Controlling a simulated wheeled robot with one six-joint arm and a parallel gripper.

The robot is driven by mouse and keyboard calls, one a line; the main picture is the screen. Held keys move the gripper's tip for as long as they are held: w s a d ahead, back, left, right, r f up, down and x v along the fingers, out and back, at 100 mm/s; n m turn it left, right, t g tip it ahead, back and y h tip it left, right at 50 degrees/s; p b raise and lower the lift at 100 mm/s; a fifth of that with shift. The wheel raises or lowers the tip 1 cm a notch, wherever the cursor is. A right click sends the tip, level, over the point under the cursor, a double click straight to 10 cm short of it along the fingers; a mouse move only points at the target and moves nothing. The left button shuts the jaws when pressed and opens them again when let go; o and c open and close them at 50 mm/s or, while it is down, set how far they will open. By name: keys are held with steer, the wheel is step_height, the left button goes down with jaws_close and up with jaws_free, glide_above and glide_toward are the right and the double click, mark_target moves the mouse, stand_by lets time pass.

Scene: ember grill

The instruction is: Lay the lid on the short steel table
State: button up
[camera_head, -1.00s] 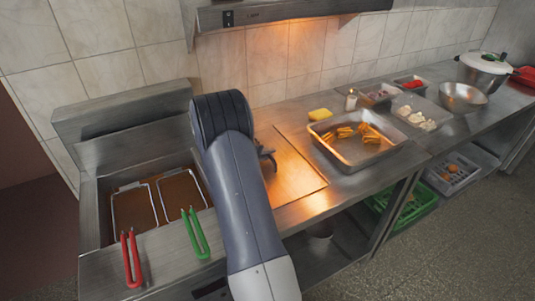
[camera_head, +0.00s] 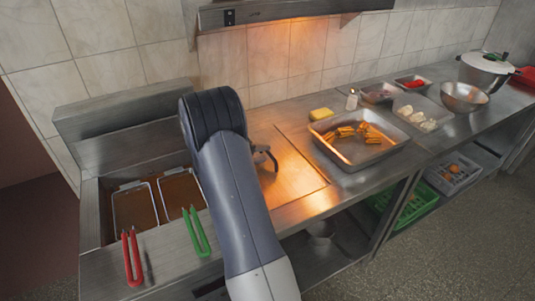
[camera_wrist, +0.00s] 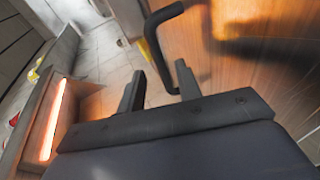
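A flat steel panel (camera_head: 300,178), apparently the lid, lies flush in the counter right of the fryer basins. A dark curved handle (camera_head: 270,154) rises from its left part. In the wrist view the black bent handle (camera_wrist: 160,42) stands just beyond my gripper (camera_wrist: 158,84), its end showing between the two fingertips. The fingers are apart, not closed on it. A steel counter (camera_head: 325,203) carries the panel; I cannot tell which table is the short one.
A tray of fried food (camera_head: 360,138), a yellow sponge (camera_head: 321,114) and a shaker (camera_head: 352,100) stand right of the panel. Red tongs (camera_head: 132,258) and green tongs (camera_head: 196,232) lie at the fryer front. A lidded pot (camera_head: 486,68) and bowl (camera_head: 463,97) stand far right. A heated hood hangs above.

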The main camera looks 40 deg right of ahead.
steer(key=v, duration=0.8)
steer(key=shift+w+a+r, duration=0.1)
steer(key=shift+a, duration=0.2)
